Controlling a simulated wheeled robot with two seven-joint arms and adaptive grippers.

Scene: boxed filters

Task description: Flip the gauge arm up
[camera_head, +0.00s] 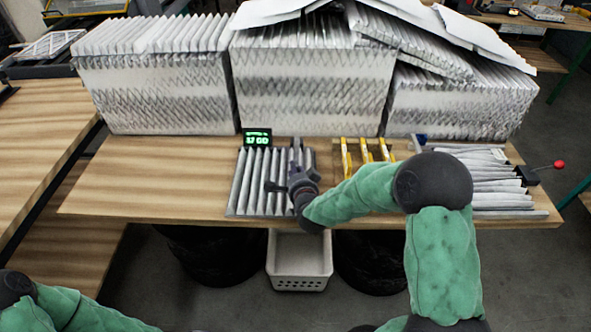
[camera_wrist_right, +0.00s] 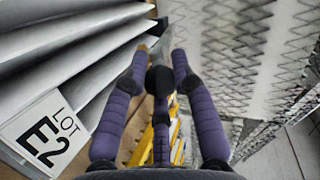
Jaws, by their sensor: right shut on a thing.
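The red-tipped lever (camera_head: 559,164) sticks out to the right of a black block (camera_head: 527,175) at the table's right end, pointing sideways and slightly up. It may be the gauge arm, but I cannot tell. A small display (camera_head: 257,137) with green digits stands behind a flat grey pleated filter (camera_head: 258,182). My right gripper (camera_head: 291,178) is over the right part of that filter, far left of the red-tipped lever. My left gripper is out of view.
Three filter stacks (camera_head: 158,95) line the back of the table. Yellow-edged pieces (camera_head: 365,150) lie right of my right gripper, and more pleated filters (camera_head: 490,180) lie at the right. A white basket (camera_head: 300,278) is below. The table's left part is clear.

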